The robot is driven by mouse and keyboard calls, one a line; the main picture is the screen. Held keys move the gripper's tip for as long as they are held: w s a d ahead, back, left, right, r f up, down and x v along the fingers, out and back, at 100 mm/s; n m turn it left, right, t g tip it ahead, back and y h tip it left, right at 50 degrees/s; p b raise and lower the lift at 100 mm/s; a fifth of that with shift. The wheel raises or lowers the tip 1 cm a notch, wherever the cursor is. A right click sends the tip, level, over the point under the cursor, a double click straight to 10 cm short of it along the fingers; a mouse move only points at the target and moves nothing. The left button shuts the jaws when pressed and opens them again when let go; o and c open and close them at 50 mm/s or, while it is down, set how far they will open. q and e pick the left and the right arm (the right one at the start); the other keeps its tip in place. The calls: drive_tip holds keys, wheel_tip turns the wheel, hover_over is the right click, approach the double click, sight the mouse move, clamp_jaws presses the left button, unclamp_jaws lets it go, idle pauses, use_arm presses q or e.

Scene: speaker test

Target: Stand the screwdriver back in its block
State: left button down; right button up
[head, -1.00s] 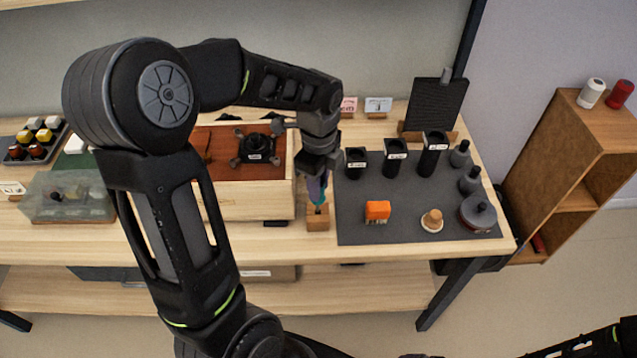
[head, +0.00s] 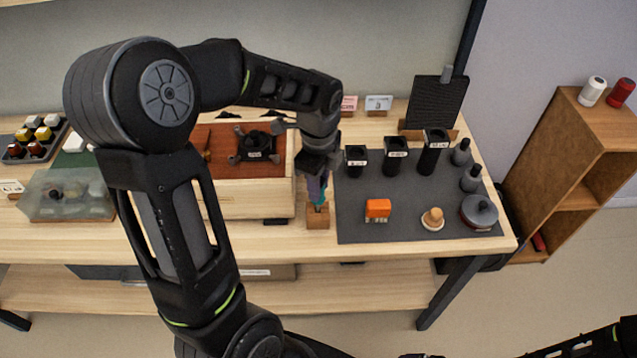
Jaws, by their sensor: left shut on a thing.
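The screwdriver (head: 317,190), with a purple and teal handle, is held pointing down, close to upright, by my left gripper (head: 317,174). My left gripper is shut on its handle, and the black wrist hides the upper part. The small wooden block (head: 318,221) stands on the table right below it, between the wooden box and the dark mat. The screwdriver's lower end meets the block's top in the picture; I cannot tell whether its tip is inside the hole. My right gripper is not in view; only part of a black arm shows at the bottom right.
The wooden box (head: 250,203) with a reddish top stands left of the block. The dark mat (head: 355,228) to the right carries an orange item (head: 378,209), black cups (head: 395,160) and a round grey pot (head: 480,212). A clear container (head: 68,203) is at the left.

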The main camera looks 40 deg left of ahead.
use_arm(q)
drive_tip(key=shift+f+b, duration=1.2)
drive_tip(key=shift+f, duration=0.55)
idle(1.8)
drive_tip(key=c, duration=1.1)
unclamp_jaws()
drive_tip(key=shift+r, duration=0.1)
wheel_tip(320, 180, up, 8)
drive_tip(key=shift+f+b, duration=0.15)
drive_tip(key=shift+b, duration=0.15)
